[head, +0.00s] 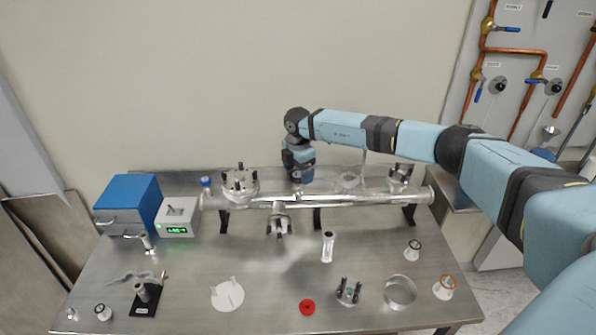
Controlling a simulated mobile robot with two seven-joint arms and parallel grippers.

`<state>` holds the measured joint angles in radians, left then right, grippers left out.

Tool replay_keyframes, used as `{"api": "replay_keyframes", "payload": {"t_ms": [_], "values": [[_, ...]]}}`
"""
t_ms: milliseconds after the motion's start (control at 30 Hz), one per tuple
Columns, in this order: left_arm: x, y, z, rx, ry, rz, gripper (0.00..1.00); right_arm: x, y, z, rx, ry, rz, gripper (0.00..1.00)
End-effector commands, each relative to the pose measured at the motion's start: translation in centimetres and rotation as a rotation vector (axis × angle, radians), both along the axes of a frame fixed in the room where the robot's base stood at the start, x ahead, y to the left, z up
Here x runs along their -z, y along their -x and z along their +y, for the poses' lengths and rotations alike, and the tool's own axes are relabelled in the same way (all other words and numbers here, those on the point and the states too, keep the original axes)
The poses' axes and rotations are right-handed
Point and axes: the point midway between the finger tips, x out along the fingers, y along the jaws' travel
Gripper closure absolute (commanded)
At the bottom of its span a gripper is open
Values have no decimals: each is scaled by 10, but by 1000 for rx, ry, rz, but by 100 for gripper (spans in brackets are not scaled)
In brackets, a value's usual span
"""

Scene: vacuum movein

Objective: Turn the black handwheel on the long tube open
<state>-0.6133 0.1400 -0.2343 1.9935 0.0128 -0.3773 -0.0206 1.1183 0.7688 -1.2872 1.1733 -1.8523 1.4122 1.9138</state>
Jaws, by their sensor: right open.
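The long steel tube (345,198) lies horizontally on black supports across the back of the steel table. My right arm reaches in from the right, above the tube. My right gripper (298,187) points down at the middle of the tube, close to it; it is open, with its fingertips small and hard to make out. I cannot pick out the black handwheel with certainty; my wrist and gripper cover the middle of the tube. Fittings with black clamps stand on the tube at its left (240,180) and right end (399,176), and another points forward (281,225). My left gripper is not in view.
A blue box (128,203) and a grey controller with a green display (177,218) stand at the left. Copper pipes (520,51) are on the right wall.

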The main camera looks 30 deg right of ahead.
Motion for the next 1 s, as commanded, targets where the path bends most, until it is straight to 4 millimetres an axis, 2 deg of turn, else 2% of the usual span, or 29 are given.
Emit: {"api": "replay_keyframes", "payload": {"t_ms": [133, 400, 467, 633, 1000], "values": [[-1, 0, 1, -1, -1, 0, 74, 8, 0, 0, 0, 0, 0, 18], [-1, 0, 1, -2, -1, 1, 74, 10, 0, 0, 0, 0, 0, 18], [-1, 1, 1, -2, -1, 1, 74, 10, 0, 0, 0, 0, 0, 29], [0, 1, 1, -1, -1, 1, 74, 10, 0, 0, 0, 0, 0, 67], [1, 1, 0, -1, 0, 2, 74, 10, 0, 0, -49, -1, 0, 67]]}}
